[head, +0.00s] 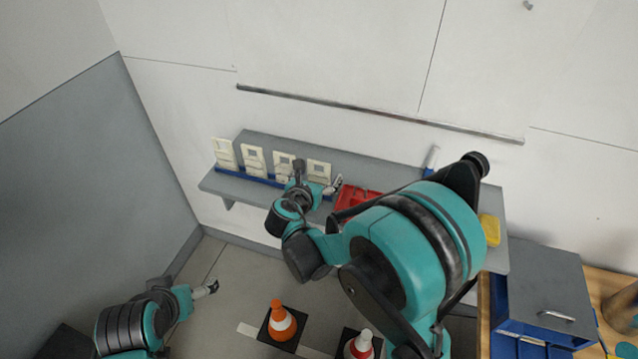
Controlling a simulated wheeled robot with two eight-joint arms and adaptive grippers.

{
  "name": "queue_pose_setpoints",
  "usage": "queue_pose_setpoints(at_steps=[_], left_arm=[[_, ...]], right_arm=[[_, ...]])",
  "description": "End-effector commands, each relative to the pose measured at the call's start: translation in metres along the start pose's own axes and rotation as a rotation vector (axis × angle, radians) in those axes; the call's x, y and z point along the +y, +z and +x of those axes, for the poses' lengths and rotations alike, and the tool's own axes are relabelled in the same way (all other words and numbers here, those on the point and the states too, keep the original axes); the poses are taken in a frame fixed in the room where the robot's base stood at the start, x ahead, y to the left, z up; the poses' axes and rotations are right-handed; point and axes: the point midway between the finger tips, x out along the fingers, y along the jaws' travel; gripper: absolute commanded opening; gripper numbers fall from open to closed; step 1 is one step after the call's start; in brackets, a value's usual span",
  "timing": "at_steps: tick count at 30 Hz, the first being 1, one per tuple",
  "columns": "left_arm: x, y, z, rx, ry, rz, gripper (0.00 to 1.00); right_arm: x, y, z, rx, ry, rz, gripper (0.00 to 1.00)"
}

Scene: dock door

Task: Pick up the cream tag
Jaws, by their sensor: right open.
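Several cream tags stand upright in a row on the left of the grey wall shelf: a far-left one (224,153), a second (254,160), a third (283,164) and a right-hand one (319,171). I cannot tell which is meant. Their feet are at a blue strip (262,181). My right gripper (316,180) is open in front of the two right-hand tags, partly covering them. I cannot tell whether it touches them. My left gripper (206,289) is low at the left, far from the shelf; its jaws are too small to read.
The grey shelf (375,163) also holds a red tray (352,197) and a yellow block (490,229). A grey-lidded blue box (545,290) is at the right. My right arm hides part of the shelf.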

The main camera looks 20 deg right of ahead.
Motion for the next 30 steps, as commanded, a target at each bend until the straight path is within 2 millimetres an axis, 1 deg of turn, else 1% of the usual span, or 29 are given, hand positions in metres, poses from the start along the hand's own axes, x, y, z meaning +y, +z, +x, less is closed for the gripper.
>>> queue_pose_setpoints(at_steps=[3,4,5,6,8,9,10,19,22,26,30], left_arm=[[0.000,-0.001,-0.001,0.000,0.000,0.000,0.89],[0.000,-0.001,-0.001,0.000,0.000,0.000,0.89],[0.000,-0.001,-0.001,0.000,0.000,0.000,0.89],[0.000,-0.001,-0.001,0.000,0.000,0.000,0.89],[0.000,-0.001,-0.001,0.000,0.000,0.000,0.89],[0.000,-0.001,-0.001,0.000,0.000,0.000,0.89],[0.000,-0.001,-0.001,0.000,0.000,0.000,0.89],[0.000,-0.001,-0.001,0.000,0.000,0.000,0.89],[0.000,-0.002,-0.002,0.000,0.000,0.000,0.89],[0.000,-0.005,-0.007,0.000,0.000,0.000,0.89],[0.000,-0.011,-0.016,0.000,0.000,0.000,0.89]], right_arm=[[0.000,0.001,-0.001,0.000,0.000,0.000,0.81],[0.000,0.001,-0.001,0.000,0.000,0.000,0.78],[0.000,0.001,-0.001,0.000,0.000,0.000,0.70],[0.000,0.001,-0.001,0.000,0.000,0.000,0.60],[0.000,0.001,-0.001,0.000,0.000,0.000,0.44],[0.000,0.001,-0.001,0.000,0.000,0.000,0.34],[0.000,0.001,-0.001,0.000,0.000,0.000,0.27],[0.000,0.001,-0.001,0.001,0.000,0.001,0.27],[0.000,0.004,-0.002,0.001,0.000,0.001,0.27],[0.000,0.015,-0.007,0.000,0.000,0.001,0.27],[0.000,0.038,-0.017,0.000,0.000,0.001,0.27]])
